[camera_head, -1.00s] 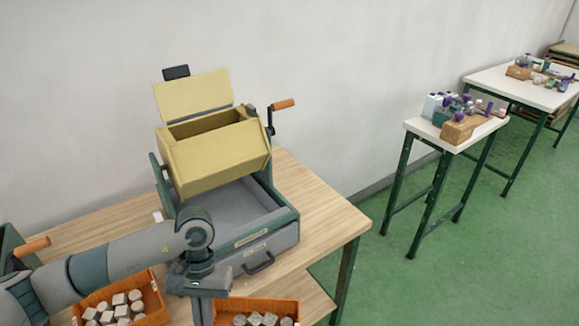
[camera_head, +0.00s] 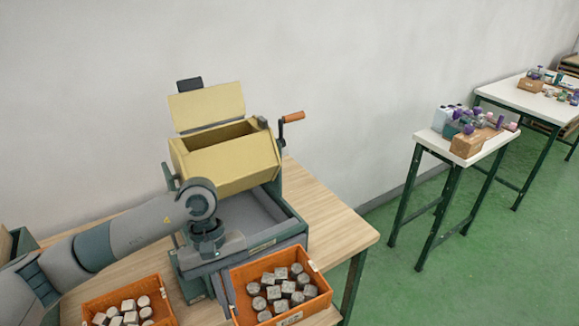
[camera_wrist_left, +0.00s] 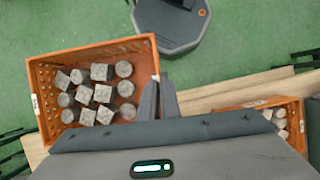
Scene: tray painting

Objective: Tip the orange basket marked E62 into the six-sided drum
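The yellow six-sided drum (camera_head: 225,168) sits in its grey stand with its lid (camera_head: 207,107) raised and its opening facing up. My left gripper (camera_head: 224,285) is in front of the stand, at the left wall of an orange basket (camera_head: 313,275) of grey blocks and round pieces. In the left wrist view, the fingers (camera_wrist_left: 159,97) close on this basket's wall (camera_wrist_left: 95,47). The basket is held about level, in front of and below the drum. A second orange basket (camera_head: 165,292) of similar pieces is at lower left. My right gripper is out of view.
The wooden table (camera_head: 345,236) has bare room right of the stand. A grey tray (camera_head: 262,215) lies under the drum, and a crank (camera_head: 291,118) sticks out at its right. Two white side tables (camera_head: 440,137) (camera_head: 505,95) with small items stand further right.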

